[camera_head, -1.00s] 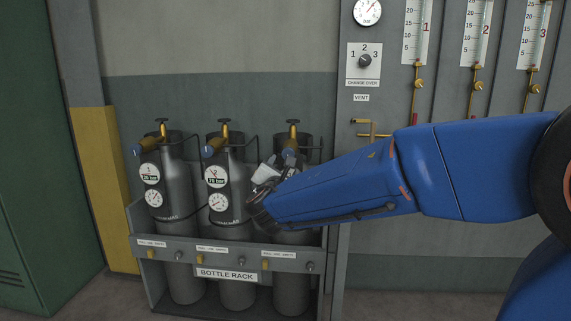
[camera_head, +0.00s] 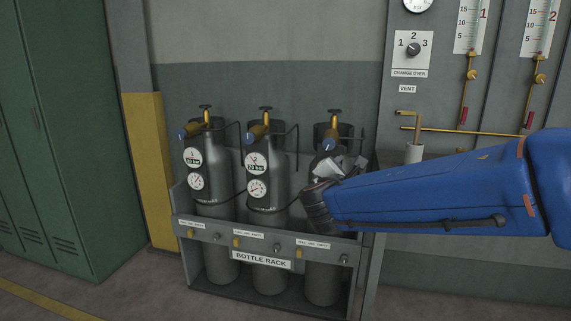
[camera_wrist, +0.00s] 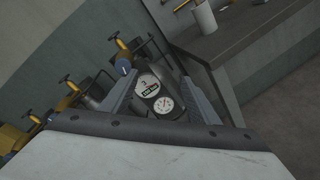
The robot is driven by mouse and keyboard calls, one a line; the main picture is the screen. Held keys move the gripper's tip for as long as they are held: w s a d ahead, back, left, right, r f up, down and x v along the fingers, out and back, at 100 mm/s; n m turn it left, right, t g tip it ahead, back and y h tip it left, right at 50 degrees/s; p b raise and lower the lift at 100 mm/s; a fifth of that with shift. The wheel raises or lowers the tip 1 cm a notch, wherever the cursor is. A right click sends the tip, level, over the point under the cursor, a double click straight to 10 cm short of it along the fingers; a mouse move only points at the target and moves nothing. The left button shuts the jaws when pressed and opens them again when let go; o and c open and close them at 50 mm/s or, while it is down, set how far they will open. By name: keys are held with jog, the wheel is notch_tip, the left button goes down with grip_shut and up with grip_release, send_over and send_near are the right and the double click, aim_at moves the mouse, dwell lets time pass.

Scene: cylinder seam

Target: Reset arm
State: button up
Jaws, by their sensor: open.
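My blue arm reaches in from the right in the head view. My gripper (camera_head: 338,167) is in front of the upper part of the third bottle (camera_head: 322,282) and hides its gauge there. In the wrist view the two fingers of my gripper (camera_wrist: 160,100) stand apart, with the third bottle's label and round gauge (camera_wrist: 164,104) showing between them. Nothing is held. I cannot tell the exact gap between the fingers and the bottle.
The bottle rack (camera_head: 262,256) holds the first bottle (camera_head: 215,175), the second bottle (camera_head: 265,180) and the third. A grey panel with a change-over knob (camera_head: 414,49) and yellow pipes (camera_head: 465,131) stands right. A white cylinder (camera_head: 414,153) is behind my arm. Green lockers (camera_head: 80,130) stand left.

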jog(key=s+d+f+m+g, duration=0.45)
jog(key=s+d+m, duration=0.2)
jog(key=s, duration=0.25)
jog(key=s+d+f+m+g, duration=0.4)
jog(key=s+d+f+m, duration=0.2)
jog(key=s+d, duration=0.25)
jog(key=s+a+f+m+g+y, duration=0.1)
jog(key=s+a+f+m+y, duration=0.2)
jog(key=s, duration=0.5)
jog(key=s+a+f+m+y, duration=0.4)
jog(key=s+a+f+m, duration=0.1)
jog(key=s, duration=0.3)
jog(key=shift+m+g, duration=0.35)
jog(key=shift+m, duration=0.5)
